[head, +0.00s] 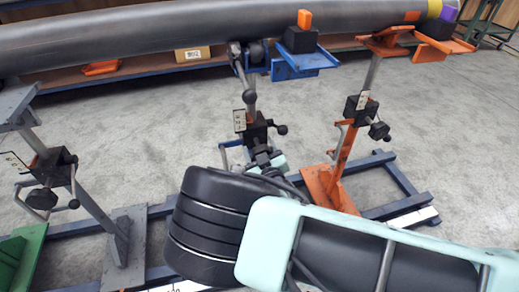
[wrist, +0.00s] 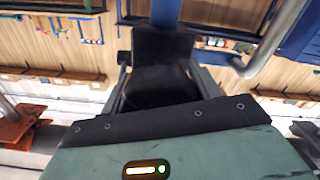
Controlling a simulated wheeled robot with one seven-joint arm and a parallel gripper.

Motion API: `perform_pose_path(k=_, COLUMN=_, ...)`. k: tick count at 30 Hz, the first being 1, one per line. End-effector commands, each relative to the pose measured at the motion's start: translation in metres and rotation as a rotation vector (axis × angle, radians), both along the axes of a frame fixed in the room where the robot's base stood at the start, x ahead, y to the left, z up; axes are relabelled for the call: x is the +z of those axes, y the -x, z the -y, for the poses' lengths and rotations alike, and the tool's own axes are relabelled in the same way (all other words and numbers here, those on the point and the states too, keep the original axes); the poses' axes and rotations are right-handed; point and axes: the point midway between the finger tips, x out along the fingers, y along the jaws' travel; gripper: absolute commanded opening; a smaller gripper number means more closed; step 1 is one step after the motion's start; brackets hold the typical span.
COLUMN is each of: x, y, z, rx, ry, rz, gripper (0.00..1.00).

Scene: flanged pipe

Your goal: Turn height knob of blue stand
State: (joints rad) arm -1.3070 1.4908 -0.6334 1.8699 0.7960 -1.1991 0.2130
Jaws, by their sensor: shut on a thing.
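The blue stand (head: 306,62) is in the middle of the head view, with its blue top plate under the pipe. Its black height block (head: 257,130) has a white label and a crank with a black ball. My gripper (head: 264,160) reaches up to this block from below, and the arm hides much of the stand's lower part. In the wrist view the black height knob (wrist: 160,90) sits between the fingers of my gripper (wrist: 158,72), which is shut on it. The stand's blue post (wrist: 166,12) shows above it.
A long grey pipe (head: 130,36) runs across the top. An orange stand (head: 345,150) is close on the right, and a grey stand (head: 105,220) is on the left. Blue floor rails (head: 70,238) join the stands. Grey floor (head: 140,125) is clear between them.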

Motion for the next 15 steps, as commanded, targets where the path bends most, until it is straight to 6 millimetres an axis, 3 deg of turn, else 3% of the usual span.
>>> perform_pose_path(k=15, x=-0.0013, y=0.0007, z=-0.0003, rx=0.001, ry=0.47, rz=0.134, gripper=0.39)
